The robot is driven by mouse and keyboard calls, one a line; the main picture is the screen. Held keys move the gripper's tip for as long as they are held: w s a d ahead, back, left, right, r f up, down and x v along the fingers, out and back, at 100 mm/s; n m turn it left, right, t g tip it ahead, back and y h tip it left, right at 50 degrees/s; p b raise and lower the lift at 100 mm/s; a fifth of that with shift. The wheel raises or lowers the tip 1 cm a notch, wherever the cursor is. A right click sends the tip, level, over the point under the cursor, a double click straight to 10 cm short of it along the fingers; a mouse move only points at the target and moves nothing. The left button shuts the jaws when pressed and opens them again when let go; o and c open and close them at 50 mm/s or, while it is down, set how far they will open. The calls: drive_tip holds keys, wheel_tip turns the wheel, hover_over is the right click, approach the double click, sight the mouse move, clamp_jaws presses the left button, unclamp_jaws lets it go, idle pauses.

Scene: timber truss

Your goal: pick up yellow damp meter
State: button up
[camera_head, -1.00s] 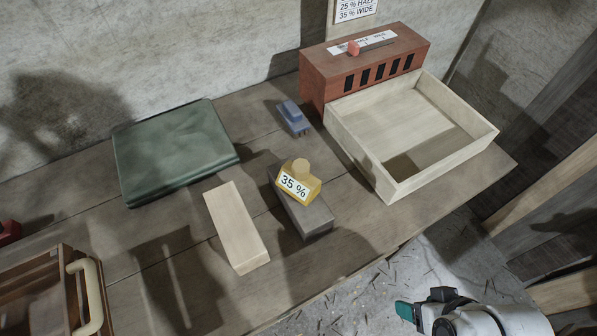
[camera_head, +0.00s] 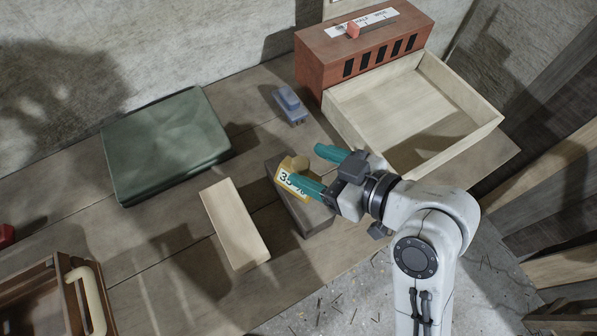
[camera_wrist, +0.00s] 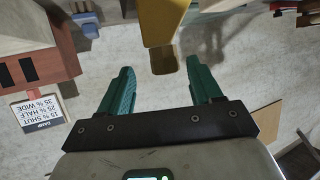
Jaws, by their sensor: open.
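The yellow damp meter (camera_head: 283,171) carries a white "35 %" label and sits on a dark grey block (camera_head: 302,214) on the bench. My gripper (camera_head: 305,164) is open, and its teal fingers have come in from the right at the meter. The lower finger covers part of the label, and I cannot tell whether it touches. In the wrist view the meter (camera_wrist: 163,20) shows at the top, ahead of and roughly between the open fingers (camera_wrist: 158,70). Nothing is held.
A pale wood block (camera_head: 234,222) lies left of the grey block. A green case (camera_head: 165,145) and a blue block-like item (camera_head: 290,105) lie behind. A red slotted box (camera_head: 360,50) and a pale open tray (camera_head: 450,145) stand at right. A brown handled crate (camera_head: 45,300) is front left.

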sight(292, 162)
drive_tip(key=shift+s+p+x, duration=0.15)
drive_tip(key=shift+p+x, duration=0.2)
drive_tip(key=shift+x, duration=0.95)
drive_tip(key=shift+s+p+x, duration=0.1)
drive_tip(key=shift+p+x, duration=0.2)
drive_tip(key=shift+x, duration=1)
drive_tip(key=shift+a+f, duration=0.1)
clamp_jaws()
